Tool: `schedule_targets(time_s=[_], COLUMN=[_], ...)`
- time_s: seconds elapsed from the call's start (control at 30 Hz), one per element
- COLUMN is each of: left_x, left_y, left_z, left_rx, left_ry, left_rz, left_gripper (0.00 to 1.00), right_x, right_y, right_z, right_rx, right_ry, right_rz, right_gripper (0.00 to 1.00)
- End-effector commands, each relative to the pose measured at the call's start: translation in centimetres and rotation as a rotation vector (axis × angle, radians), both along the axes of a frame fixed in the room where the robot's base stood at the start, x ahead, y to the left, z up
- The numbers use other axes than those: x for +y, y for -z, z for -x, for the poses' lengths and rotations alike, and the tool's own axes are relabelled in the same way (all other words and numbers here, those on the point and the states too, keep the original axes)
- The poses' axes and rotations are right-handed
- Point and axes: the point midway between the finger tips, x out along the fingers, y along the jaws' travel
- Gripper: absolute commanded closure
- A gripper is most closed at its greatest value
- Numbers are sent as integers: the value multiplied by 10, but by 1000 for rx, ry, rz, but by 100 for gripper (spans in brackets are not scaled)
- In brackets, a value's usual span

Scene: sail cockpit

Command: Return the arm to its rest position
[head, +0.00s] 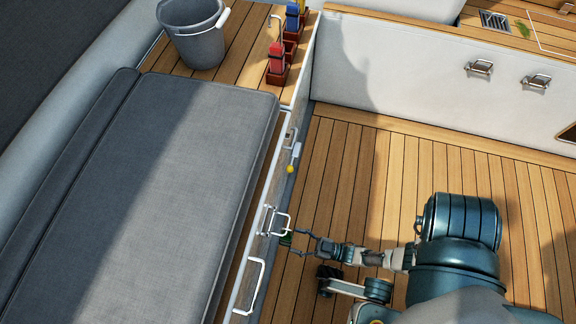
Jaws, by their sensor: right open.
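My right arm comes in from the lower right over the teak floor. My right gripper (303,240) is open, low beside the bench's front face. Its tips are close to a white metal handle (277,221) on that face; I cannot tell whether they touch it. A small dark green piece shows at the tips, too small to make out. My left gripper is not in view.
A grey cushion (160,180) covers the bench. A second white handle (257,287) and a yellow knob (290,169) are on its front. A grey bucket (193,45) and red holders (277,74) stand at the back. The teak floor (370,160) is clear.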

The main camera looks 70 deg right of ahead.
Motion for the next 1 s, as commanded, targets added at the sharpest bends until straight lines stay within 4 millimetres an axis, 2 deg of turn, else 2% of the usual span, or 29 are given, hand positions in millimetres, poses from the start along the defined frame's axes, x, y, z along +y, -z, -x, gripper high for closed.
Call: schedule_targets(time_s=[0.1, 0.3, 0.47, 0.8, 0.9, 1.0], left_x=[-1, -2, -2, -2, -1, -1], left_y=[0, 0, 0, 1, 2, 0], left_z=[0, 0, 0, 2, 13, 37], left_rx=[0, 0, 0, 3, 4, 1], left_ry=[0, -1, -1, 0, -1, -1], left_rz=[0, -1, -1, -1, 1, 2], left_gripper=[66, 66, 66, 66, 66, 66], right_x=[-3, -6, -7, -7, -7, -8], right_y=[6, 11, 13, 13, 14, 12], right_z=[29, 62, 74, 79, 92, 113], right_rx=[4, 1, 0, 2, 4, 0], right_ry=[0, -1, 0, 0, 0, 0], right_rz=[-1, -3, -3, -3, -2, -1], right_gripper=[34, 34, 34, 34, 34, 34])
